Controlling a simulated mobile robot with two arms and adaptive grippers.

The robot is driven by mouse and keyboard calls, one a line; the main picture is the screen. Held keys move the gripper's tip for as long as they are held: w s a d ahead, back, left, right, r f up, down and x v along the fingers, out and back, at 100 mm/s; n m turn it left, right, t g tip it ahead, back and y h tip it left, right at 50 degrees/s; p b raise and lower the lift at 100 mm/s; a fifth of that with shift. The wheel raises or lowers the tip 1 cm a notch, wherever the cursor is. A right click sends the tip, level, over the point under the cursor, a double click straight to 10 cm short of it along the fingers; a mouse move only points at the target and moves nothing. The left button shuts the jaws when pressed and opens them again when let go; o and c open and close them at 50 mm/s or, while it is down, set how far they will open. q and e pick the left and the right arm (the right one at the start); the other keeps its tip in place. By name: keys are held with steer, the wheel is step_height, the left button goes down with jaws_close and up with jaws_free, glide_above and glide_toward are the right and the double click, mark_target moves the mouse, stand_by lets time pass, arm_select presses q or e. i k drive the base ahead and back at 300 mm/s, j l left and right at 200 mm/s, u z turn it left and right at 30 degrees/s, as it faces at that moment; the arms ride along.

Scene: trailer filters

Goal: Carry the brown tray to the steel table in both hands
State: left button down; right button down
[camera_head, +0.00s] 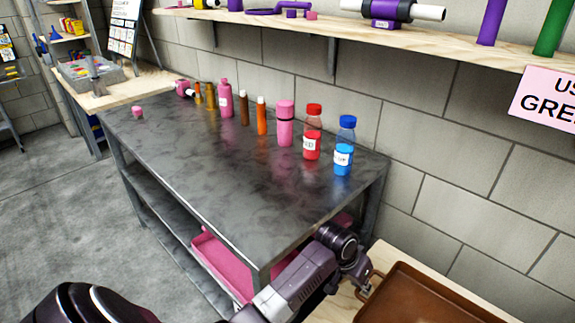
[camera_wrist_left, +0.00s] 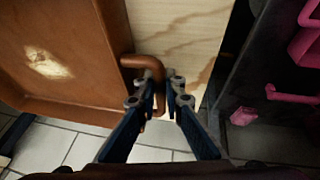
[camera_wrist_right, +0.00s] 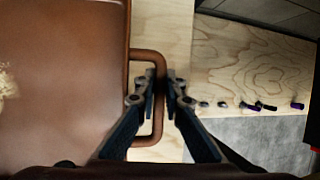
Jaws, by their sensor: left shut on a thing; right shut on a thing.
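The brown tray (camera_head: 440,297) is at the bottom right of the head view, over a pale wooden surface (camera_head: 392,255). I cannot tell if it rests on the wood. My left gripper (camera_wrist_left: 165,88) is shut on the tray's handle (camera_wrist_left: 143,62) at one end. In the head view my left gripper (camera_head: 364,284) is at the tray's left edge. My right gripper (camera_wrist_right: 166,88) is shut on the other handle (camera_wrist_right: 146,54), beside the tray wall (camera_wrist_right: 122,60); it is outside the head view. The steel table (camera_head: 215,165) stands left of the tray, with its front top clear.
On the table's back edge stand a blue-capped bottle (camera_head: 344,147), a red bottle (camera_head: 312,133), a pink bottle (camera_head: 285,124) and several smaller containers. A small pink piece (camera_head: 137,112) lies at the far left. A pink bin (camera_head: 216,262) sits on the lower shelf.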

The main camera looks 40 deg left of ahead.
mark_target(192, 149)
steer(key=k, duration=0.6)
steer(key=k+j+u, duration=0.15)
steer(key=k+u, duration=0.3)
steer(key=k, duration=0.15)
steer(key=j+u, duration=0.15)
steer(key=u, duration=3.1)
steer(key=i+l, duration=1.55)
steer(key=i, duration=1.2)
